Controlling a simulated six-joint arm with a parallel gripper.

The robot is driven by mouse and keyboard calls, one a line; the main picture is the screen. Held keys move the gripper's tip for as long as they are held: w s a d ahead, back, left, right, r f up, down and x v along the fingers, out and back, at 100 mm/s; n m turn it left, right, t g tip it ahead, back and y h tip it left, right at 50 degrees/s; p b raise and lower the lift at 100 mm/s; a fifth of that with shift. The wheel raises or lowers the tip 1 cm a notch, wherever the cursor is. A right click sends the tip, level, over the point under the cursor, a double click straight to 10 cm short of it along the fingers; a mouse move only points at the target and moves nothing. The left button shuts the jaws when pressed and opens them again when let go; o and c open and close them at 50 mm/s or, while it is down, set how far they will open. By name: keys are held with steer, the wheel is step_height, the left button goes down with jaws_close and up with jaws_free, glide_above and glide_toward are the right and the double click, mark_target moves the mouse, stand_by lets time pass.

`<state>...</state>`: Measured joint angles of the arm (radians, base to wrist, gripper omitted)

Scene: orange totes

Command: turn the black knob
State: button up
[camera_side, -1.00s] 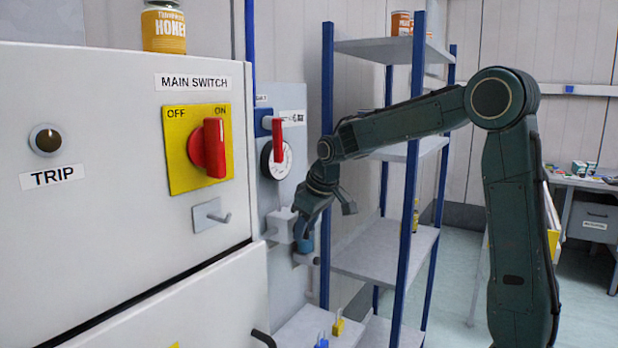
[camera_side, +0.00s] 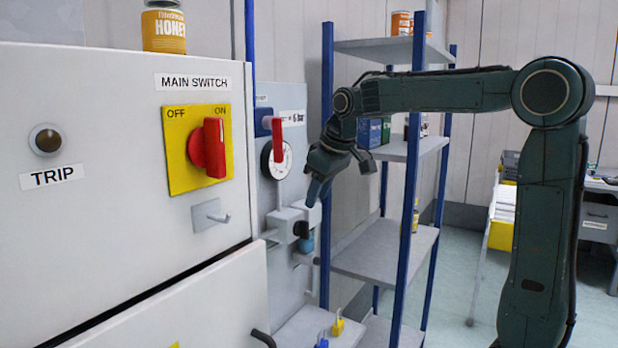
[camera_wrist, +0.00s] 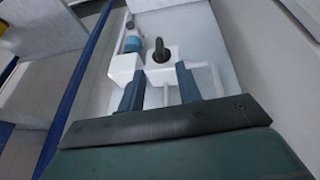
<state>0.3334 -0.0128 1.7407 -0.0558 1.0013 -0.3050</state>
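The black knob (camera_side: 301,229) sits on a white block fixed to a pale wall panel, just above a blue part. In the wrist view the knob (camera_wrist: 160,50) stands upright on the white block, ahead of my fingertips. My gripper (camera_side: 338,183) is above the knob in the side view, pointing down and left, apart from it. In the wrist view its two blue-grey fingers (camera_wrist: 160,72) are spread, with nothing held between them.
Left stands a grey cabinet (camera_side: 80,250) with a red main switch (camera_side: 213,148) on a yellow plate. A red lever (camera_side: 277,139) and round gauge (camera_side: 276,160) are on the panel above the knob. A blue-posted shelf (camera_side: 385,250) stands close on the right.

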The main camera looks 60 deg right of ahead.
steer(key=shift+v, duration=2.05)
steer(key=shift+w, duration=0.1)
steer(key=g, duration=0.4)
glide_above(305, 221)
steer(key=f, duration=0.4)
steer(key=shift+s+d+f, duration=0.2)
steer(key=shift+s+f, duration=0.1)
steer(key=shift+s, duration=0.05)
steer(key=shift+w+a+f+g+y, duration=0.3)
steer(key=shift+w+f, duration=0.1)
steer(key=shift+f, duration=0.1)
steer(key=shift+d+f, duration=0.1)
steer(key=shift+f, duration=0.15)
steer(key=shift+f, duration=0.25)
steer(key=shift+d+f, duration=0.1)
steer(key=shift+f, duration=3.15)
